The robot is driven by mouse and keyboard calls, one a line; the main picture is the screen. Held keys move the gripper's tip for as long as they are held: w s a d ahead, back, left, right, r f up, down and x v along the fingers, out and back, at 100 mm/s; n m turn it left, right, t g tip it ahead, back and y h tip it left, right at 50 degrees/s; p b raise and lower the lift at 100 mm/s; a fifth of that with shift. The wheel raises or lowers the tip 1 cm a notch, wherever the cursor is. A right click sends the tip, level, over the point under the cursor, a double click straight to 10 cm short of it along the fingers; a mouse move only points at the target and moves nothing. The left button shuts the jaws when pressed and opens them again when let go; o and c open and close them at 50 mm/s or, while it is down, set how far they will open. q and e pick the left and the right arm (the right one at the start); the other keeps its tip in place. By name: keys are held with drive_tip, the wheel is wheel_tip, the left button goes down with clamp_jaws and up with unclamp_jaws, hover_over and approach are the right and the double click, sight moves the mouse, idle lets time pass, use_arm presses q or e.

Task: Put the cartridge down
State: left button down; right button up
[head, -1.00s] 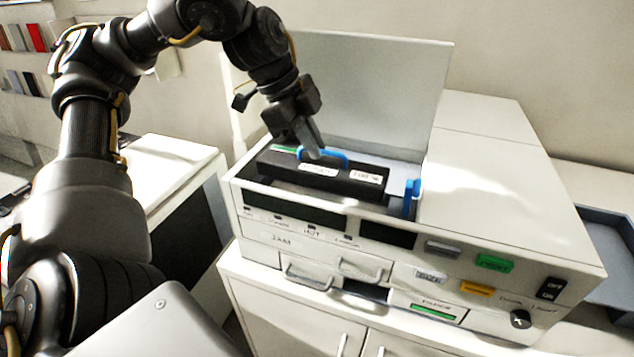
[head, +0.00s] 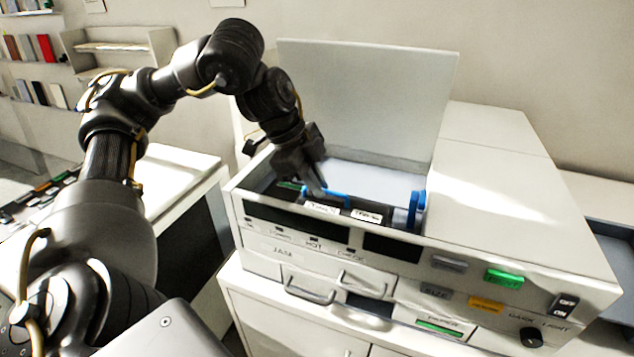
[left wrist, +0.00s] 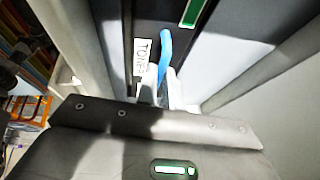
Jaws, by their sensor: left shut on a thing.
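The black cartridge (head: 345,213) with white labels and a blue handle (head: 338,198) sits low inside the open bay of the white copier (head: 480,225), partly hidden by the bay's front wall. My left gripper (head: 318,190) reaches down into the bay and is shut on the cartridge's blue handle. In the left wrist view the blue handle (left wrist: 165,55) stands between the fingers (left wrist: 160,90), beside a white label on the cartridge. I cannot tell whether the cartridge touches the bay floor. My right gripper is in neither current view.
The copier's lid (head: 365,95) stands open behind the bay. A blue lever (head: 416,208) stands at the bay's right end. A white table (head: 180,175) is at the left, and a grey tray (head: 612,250) is at the far right.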

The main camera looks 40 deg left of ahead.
use_arm(q)
drive_tip(key=shift+d+f, duration=0.1)
drive_tip(key=shift+f, duration=0.15)
drive_tip(key=c, duration=1.5)
unclamp_jaws()
drive_tip(key=shift+c, duration=0.2)
drive_tip(key=shift+r, duration=0.7)
drive_tip(key=p+v, duration=0.3)
drive_tip(key=v, duration=0.8)
drive_tip(key=shift+s+p, duration=0.25)
drive_tip(key=shift+p, duration=0.15)
